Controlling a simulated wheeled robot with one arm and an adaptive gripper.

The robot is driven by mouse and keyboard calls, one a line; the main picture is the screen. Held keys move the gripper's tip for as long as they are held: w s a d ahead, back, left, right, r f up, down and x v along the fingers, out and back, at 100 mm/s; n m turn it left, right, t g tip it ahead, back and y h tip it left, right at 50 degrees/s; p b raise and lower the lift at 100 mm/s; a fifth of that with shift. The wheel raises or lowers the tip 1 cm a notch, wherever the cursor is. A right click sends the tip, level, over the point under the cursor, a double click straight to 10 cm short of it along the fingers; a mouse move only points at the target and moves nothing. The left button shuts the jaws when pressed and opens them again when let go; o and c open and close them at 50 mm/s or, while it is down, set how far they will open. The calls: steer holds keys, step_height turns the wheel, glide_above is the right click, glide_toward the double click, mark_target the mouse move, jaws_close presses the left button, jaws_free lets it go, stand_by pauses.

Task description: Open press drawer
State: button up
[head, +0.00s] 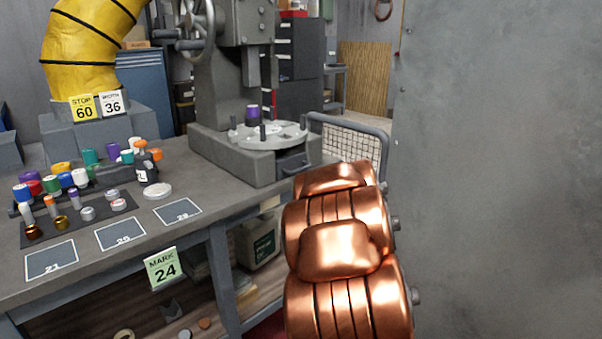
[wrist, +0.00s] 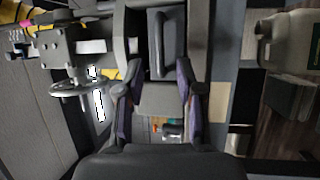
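The grey press (head: 235,85) stands on the bench, with a handwheel at its upper left and a round plate on its base. Its drawer (head: 293,160) is in the base's right-hand face, with a grey bar handle; it looks shut. In the wrist view, the drawer handle (wrist: 158,45) shows at the upper middle, beyond my gripper. My gripper (wrist: 156,88) is open, with its two purple-padded fingers apart and nothing seen held between them. I cannot tell any contact with the handle. In the head view, my copper arm hides the gripper.
The bench (head: 195,185) carries several coloured bottles and caps at left and numbered mats in front. A yellow duct (head: 80,50) is at upper left. A large grey panel (head: 500,150) stands close at right. A jug (head: 260,240) sits under the bench.

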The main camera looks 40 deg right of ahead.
mark_target(301, 169)
steer(key=shift+x, duration=3.75)
steer(key=shift+r, duration=0.1)
jaws_close()
